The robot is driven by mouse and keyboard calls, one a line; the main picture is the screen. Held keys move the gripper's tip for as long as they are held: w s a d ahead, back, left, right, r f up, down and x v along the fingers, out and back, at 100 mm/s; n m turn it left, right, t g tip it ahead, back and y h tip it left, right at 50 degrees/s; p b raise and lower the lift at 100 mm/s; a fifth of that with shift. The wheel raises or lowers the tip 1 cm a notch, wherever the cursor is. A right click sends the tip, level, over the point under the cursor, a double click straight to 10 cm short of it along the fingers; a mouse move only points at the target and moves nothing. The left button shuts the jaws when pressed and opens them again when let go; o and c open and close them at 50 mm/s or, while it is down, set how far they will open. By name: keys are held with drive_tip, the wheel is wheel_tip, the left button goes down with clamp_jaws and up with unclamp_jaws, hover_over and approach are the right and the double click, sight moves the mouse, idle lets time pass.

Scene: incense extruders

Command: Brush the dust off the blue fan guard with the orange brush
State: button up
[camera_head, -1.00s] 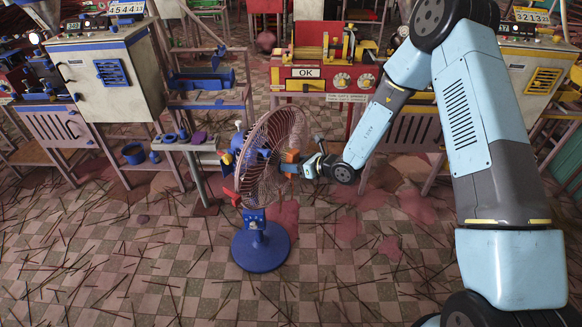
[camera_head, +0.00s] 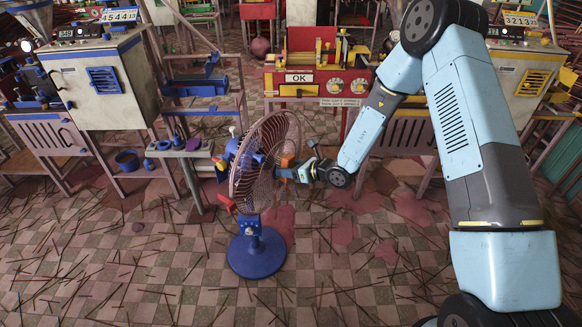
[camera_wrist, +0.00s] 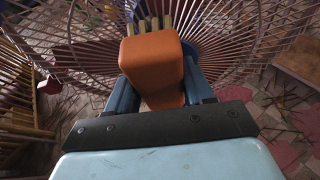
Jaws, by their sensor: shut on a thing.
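The fan stands upright on a round blue base (camera_head: 256,254). Its round wire guard (camera_head: 262,160) looks dusty reddish-brown, and blue shows at the motor behind it. My gripper (camera_head: 287,171) is at the right side of the guard, in front of its wires. In the wrist view my gripper (camera_wrist: 160,92) is shut on the orange brush (camera_wrist: 152,56). The bristles at the brush's far end point at the guard wires (camera_wrist: 85,45) and seem to be at or very close to them; exact contact cannot be told. In the head view the brush is mostly hidden.
A grey side table (camera_head: 180,150) with small blue parts stands left of the fan. A red machine (camera_head: 315,80) marked OK stands behind. A white cabinet (camera_head: 97,82) is at the left. Thin incense sticks litter the checkered floor (camera_head: 150,270).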

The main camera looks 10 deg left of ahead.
drive_tip(key=shift+s+a+r, duration=0.1)
drive_tip(key=shift+s+a, duration=0.45)
drive_tip(key=shift+s, duration=0.3)
drive_tip(key=shift+c, duration=0.5)
drive_tip(key=shift+d, duration=0.1)
drive_tip(key=s+d, duration=0.2)
drive_tip(key=d, duration=0.3)
drive_tip(key=shift+d, duration=0.35)
drive_tip(key=shift+s+d, duration=0.25)
drive_tip(key=shift+d, duration=0.45)
drive_tip(key=shift+s+d, duration=0.25)
drive_tip(key=shift+d, duration=0.45)
drive_tip(key=s+d, duration=0.2)
drive_tip(key=d, duration=0.5)
drive_tip(key=s+d, duration=0.3)
drive_tip(key=d, duration=0.5)
drive_tip(key=shift+s, duration=0.3)
